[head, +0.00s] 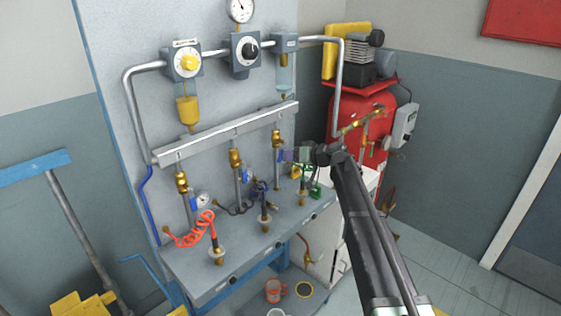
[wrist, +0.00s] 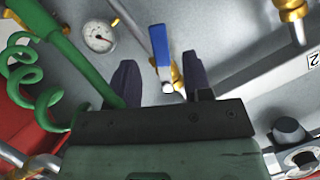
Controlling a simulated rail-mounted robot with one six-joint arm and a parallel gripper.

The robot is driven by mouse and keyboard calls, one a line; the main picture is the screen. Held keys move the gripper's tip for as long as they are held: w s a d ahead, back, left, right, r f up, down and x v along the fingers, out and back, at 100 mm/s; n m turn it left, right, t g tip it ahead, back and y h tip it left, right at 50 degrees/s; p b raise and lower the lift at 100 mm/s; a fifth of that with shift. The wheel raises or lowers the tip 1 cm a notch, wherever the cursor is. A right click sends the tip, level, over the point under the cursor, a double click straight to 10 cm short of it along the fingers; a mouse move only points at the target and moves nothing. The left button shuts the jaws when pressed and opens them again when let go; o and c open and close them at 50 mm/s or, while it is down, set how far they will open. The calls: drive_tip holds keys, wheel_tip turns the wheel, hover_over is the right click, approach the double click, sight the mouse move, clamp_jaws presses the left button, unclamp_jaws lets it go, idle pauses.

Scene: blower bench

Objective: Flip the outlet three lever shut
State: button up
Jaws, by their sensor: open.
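A blue lever (wrist: 159,45) with a pale end stands out from a brass valve (wrist: 177,72) in the wrist view. The valve appears to be outlet three, the rightmost brass valve (head: 276,138) in the head view. My gripper (wrist: 158,66) is open, with one dark finger on each side of the lever and visible gaps between.
A green coiled hose (wrist: 32,75) and a gauge (wrist: 98,36) lie left of the lever in the wrist view. A label reading 2 (wrist: 314,60) is at the right. Outlets two (head: 235,160) and one (head: 181,182) stand left in the head view. A red tank (head: 370,120) is behind my arm.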

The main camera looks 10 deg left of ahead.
drive_tip(key=b+x, duration=0.1)
drive_tip(key=x, duration=0.4)
drive_tip(key=shift+w+a, duration=0.1)
drive_tip(key=shift+a, duration=0.1)
drive_tip(key=shift+c, duration=0.4)
clamp_jaws()
